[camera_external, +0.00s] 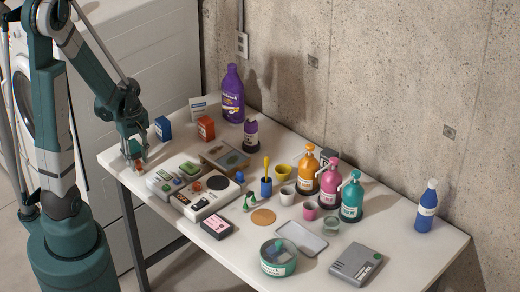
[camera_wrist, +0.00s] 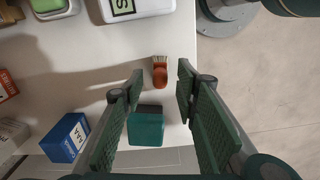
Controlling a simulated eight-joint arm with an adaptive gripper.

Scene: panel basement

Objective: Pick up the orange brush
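The orange brush (camera_wrist: 160,76) lies on the white table near its edge, with pale bristles toward the top of the wrist view. My gripper (camera_wrist: 161,88) is open, with one green finger on each side of the brush in the picture and a gap to both. The fingers do not visibly touch it. In the external view my gripper (camera_external: 135,160) is low over the table's left corner, and a small orange part of the brush (camera_external: 138,167) shows by the fingertips. The exact height above the table cannot be told.
A teal block (camera_wrist: 146,127) sits close to the brush, between the fingers in the picture. A blue box (camera_wrist: 66,138) stands left of it. A white device (camera_wrist: 135,10) lies beyond the brush. The table (camera_external: 430,270) holds several bottles, cups and boxes farther right.

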